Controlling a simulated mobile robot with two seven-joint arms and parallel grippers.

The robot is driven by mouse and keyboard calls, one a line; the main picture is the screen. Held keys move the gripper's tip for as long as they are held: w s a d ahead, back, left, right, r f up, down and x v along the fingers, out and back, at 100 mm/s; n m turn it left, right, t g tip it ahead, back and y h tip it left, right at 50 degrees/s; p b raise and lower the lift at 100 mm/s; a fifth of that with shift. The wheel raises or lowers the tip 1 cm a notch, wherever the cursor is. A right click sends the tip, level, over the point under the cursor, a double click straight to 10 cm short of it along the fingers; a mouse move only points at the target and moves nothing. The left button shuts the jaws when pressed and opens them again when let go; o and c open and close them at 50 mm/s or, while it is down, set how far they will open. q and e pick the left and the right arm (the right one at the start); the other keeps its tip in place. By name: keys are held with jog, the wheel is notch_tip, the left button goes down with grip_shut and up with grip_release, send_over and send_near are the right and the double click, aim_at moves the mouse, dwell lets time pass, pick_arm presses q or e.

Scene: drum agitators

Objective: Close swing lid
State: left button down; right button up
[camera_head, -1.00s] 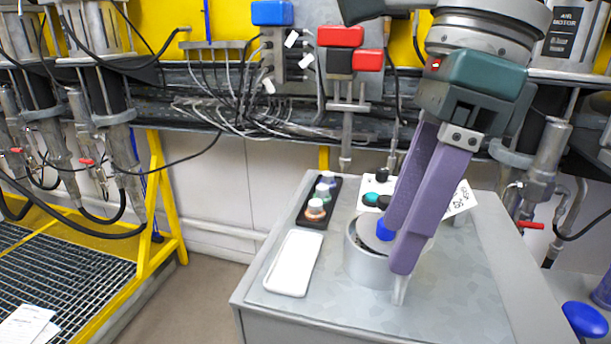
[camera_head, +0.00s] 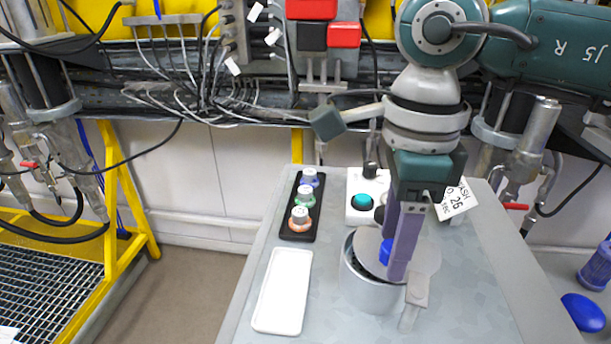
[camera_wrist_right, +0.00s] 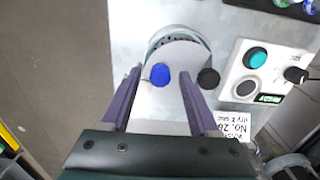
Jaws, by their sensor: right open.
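A grey round container (camera_head: 368,293) stands on the grey cabinet top. Its flat grey swing lid (camera_head: 424,258) sits over the right part of the mouth, and a dark opening shows at the left. The lid has a blue knob (camera_head: 385,251) and a pale pivot arm (camera_head: 417,289) on a post at front right. My right gripper (camera_head: 398,272) points down at the knob. In the right wrist view its open fingers (camera_wrist_right: 160,76) stand either side of the blue knob (camera_wrist_right: 160,74), apart from it. The lid (camera_wrist_right: 178,62) leaves part of the container's mouth uncovered there. My left gripper is not in view.
A white tray (camera_head: 283,290) lies left of the container, a black holder with several capped vials (camera_head: 302,207) behind it. A white control box (camera_head: 359,183) with a teal button stands behind the container. The cabinet's right side is clear.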

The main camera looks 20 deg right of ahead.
jog(key=shift+f, duration=0.2)
jog(key=shift+c, duration=0.3)
grip_shut()
dwell(1.0)
